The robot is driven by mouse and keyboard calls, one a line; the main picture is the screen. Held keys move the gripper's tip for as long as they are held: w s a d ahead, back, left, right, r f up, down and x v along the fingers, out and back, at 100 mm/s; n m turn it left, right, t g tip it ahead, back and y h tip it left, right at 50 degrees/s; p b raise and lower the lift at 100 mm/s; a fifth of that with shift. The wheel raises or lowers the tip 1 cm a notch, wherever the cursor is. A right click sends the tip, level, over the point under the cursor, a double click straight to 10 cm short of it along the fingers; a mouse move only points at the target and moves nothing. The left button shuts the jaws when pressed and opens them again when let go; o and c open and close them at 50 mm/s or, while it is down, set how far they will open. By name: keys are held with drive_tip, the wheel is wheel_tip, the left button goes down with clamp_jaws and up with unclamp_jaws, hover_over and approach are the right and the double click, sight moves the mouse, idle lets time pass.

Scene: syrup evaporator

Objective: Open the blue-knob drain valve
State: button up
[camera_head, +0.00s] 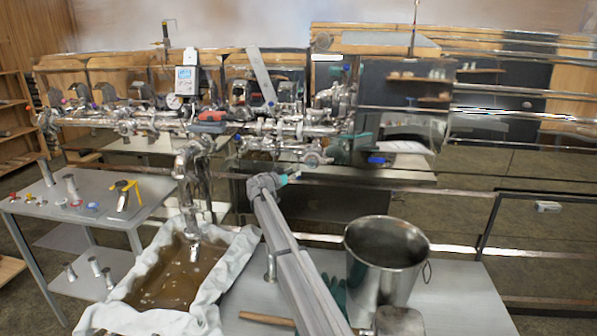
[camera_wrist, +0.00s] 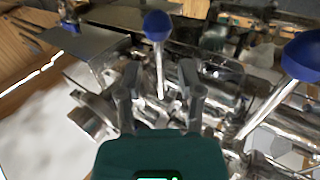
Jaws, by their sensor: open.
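In the wrist view a blue ball knob (camera_wrist: 157,25) on a thin metal stem stands upright between and beyond the two fingers of my gripper (camera_wrist: 158,78). The fingers are apart, one on each side of the stem's line. I cannot tell whether either touches it. A second blue knob (camera_wrist: 302,56) on a slanting metal stem is at the right edge, outside the fingers. In the head view my gripper (camera_head: 288,178) is a small teal shape at the end of my arm, close to the steel piping (camera_head: 290,130). The knob there is too small to make out.
A steel bucket (camera_head: 385,262) stands on the front table, right of my arm. A cloth-lined tray of brown liquid (camera_head: 172,275) is at the left, under a vertical pipe. A grey side table (camera_head: 95,200) holds small parts. Dense pipes and valves crowd the gripper.

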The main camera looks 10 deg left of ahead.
drive_tip(key=shift+x, duration=1.55)
clamp_jaws()
